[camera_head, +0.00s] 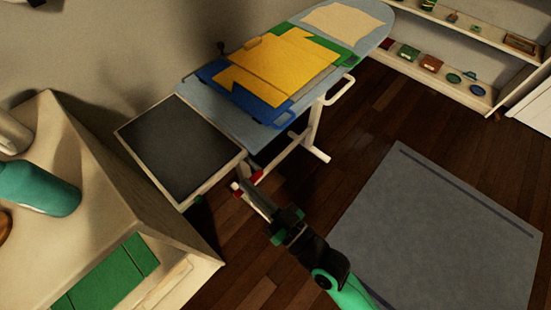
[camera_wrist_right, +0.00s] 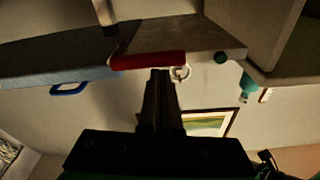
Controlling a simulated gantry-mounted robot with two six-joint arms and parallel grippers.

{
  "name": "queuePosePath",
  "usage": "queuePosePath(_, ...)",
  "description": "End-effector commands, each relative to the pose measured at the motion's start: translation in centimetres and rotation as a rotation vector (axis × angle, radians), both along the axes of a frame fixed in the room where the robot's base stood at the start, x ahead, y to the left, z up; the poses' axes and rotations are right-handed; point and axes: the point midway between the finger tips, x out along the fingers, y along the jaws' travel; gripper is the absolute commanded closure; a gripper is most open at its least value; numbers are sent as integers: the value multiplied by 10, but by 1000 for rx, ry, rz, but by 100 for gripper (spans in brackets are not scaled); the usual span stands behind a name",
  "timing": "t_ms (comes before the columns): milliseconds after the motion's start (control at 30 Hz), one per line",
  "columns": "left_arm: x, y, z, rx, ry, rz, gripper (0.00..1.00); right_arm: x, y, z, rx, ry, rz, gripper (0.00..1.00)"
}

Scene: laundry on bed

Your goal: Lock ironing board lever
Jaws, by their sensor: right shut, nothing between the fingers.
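The ironing board (camera_head: 190,88) stands at the upper middle of the head view, with a dark rest panel (camera_head: 180,146) at its near left end. The red lever (camera_head: 257,177) shows small beneath the edge of that panel. In the right wrist view the lever is a red bar (camera_wrist_right: 148,61) along the board's edge. My right gripper (camera_head: 243,190) is shut and empty, its tips close to the lever. In the right wrist view the fingertips (camera_wrist_right: 160,74) meet the bar's edge in the picture; I cannot tell whether they touch it. My left gripper is out of view.
Folded yellow, blue and green cloths (camera_head: 285,65) lie on the board. A cabinet (camera_head: 130,215) with a teal bottle (camera_head: 38,188) stands at left, close to the rest panel. A grey mat (camera_head: 440,235) covers the floor at right. Shelves (camera_head: 480,100) stand at the back right.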

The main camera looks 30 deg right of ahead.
Motion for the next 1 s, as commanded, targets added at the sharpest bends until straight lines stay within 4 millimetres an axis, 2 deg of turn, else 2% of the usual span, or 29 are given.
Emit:
queuePosePath(667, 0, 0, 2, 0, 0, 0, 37, 0, 5, 1, 2, 1, 0, 100)
queuePosePath(767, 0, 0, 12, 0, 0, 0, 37, 1, 5, 11, 3, 1, 0, 100)
queuePosePath(967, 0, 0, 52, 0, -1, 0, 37, 5, 7, 52, 2, 0, 1, 100)
queuePosePath(1000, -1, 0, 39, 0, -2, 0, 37, -8, 2, 34, 2, 6, 1, 100)
